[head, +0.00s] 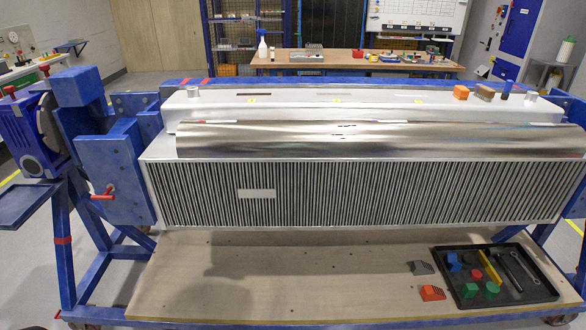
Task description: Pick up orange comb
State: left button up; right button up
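Two things could be the orange comb. A red-orange ridged block (432,293) lies on the lower wooden board, just left of the black tray. A small orange block (461,92) sits on top of the white upper part of the jig, toward the right; its teeth are too small to make out. Neither of my grippers is in view, and nothing touches either block.
A large finned unit (350,195) hangs in the blue frame above the lower board (250,275). A grey ridged block (421,268) lies beside the black tray (450,298), which holds coloured pieces and tools. A brown block (484,92) and a blue cylinder (507,89) stand on top.

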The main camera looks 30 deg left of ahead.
aim_at(461, 93)
jog(key=i+l, duration=0.4)
jog(key=l, duration=0.15)
jog(key=i+l, duration=0.4)
jog(key=l, duration=0.15)
jog(key=i+l, duration=0.4)
jog(key=l, duration=0.15)
